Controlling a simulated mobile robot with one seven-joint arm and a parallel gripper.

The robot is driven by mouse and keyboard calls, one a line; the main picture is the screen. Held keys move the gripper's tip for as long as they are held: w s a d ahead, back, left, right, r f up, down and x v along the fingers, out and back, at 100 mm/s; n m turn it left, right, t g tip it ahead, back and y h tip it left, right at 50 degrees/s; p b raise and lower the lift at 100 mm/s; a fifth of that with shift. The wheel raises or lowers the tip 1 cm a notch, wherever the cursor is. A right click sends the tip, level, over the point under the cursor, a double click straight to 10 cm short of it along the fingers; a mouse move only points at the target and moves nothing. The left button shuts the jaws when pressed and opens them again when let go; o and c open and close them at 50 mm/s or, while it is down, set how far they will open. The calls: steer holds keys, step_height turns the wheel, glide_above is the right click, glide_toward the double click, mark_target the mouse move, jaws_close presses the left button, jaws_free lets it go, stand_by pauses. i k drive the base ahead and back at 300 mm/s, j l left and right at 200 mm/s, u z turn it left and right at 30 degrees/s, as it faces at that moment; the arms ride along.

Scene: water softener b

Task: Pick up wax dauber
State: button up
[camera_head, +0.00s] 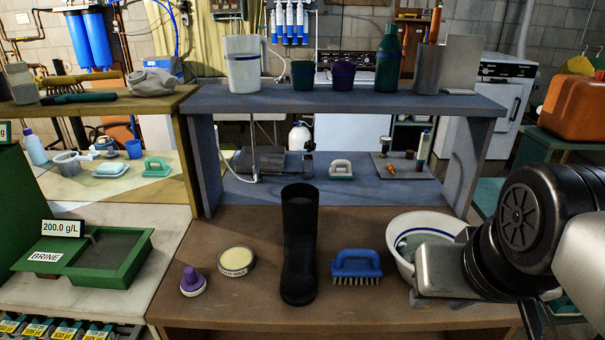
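The wax dauber, which I take to be the small purple-knobbed piece with a pale base (192,281), stands on the brown bench at the front left. A round, pale-topped tin with a "BOOT WAX" type label (237,262) sits just right of it. My gripper (418,296) is at the right, in front of the white basin, well apart from the dauber. Its fingers are small and partly hidden against the basin, so its opening is unclear. I see nothing held in it.
A tall black boot (299,245) stands mid-bench. A blue-handled brush (356,266) lies between it and the white basin (407,268). A raised blue shelf (340,102) spans behind. A green brine tray (108,262) is at left. The bench front is clear.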

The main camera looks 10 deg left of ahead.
mark_target(194, 284)
steer(key=j+u, duration=0.15)
steer(key=u, duration=0.25)
steer(key=k+j+u, duration=0.1)
steer(key=j+u, duration=0.15)
steer(key=u, duration=0.15)
steer(key=j+u, duration=0.2)
steer(key=u, duration=0.2)
